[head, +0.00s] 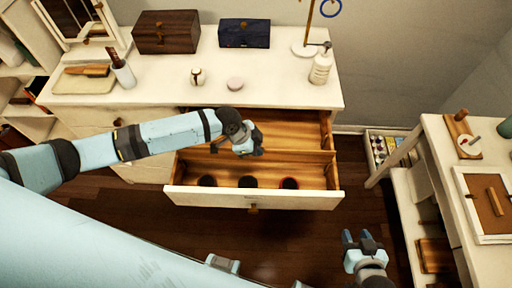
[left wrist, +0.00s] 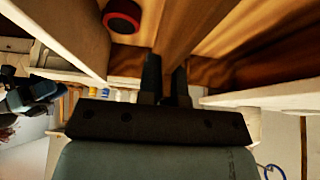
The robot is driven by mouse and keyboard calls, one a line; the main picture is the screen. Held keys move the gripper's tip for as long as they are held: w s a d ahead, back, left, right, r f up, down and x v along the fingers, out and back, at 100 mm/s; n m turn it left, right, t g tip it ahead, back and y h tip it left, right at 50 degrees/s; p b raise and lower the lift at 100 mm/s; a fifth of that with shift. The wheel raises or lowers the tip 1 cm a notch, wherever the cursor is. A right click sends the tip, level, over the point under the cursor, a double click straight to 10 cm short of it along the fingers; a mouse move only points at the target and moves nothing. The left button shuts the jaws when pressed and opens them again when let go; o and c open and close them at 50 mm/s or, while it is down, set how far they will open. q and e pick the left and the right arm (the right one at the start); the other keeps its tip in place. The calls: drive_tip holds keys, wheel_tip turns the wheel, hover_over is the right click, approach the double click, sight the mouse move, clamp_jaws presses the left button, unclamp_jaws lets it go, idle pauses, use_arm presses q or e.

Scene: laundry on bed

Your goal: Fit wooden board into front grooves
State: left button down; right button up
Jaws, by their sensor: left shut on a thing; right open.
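The white drawer (head: 225,200) is pulled out of the dresser, with a bare wood inside. A thin wooden board (head: 300,156) stands on edge across it, splitting it into a front and a back part. My left gripper (head: 248,150) is over the drawer and shut on the board's top edge. In the left wrist view, the fingers (left wrist: 166,82) close on the board (left wrist: 188,35). Whether the board's ends sit in grooves I cannot tell. My right gripper (head: 362,245) is open and empty, low in front of the drawer on the right.
Several round dark items, one with a red rim (head: 289,183), lie in the drawer's front part. The dresser top (head: 285,85) holds boxes, a bottle (head: 321,67) and small jars. A side table (head: 440,140) stands at right. Floor between is clear.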

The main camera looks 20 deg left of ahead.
sight(256, 160)
use_arm(q)
drive_tip(key=shift+f+b, duration=2)
drive_tip(key=shift+f, duration=1.5)
drive_tip(key=c, duration=1.2)
unclamp_jaws()
drive_tip(key=v, duration=1.4)
drive_tip(key=shift+d, duration=0.1)
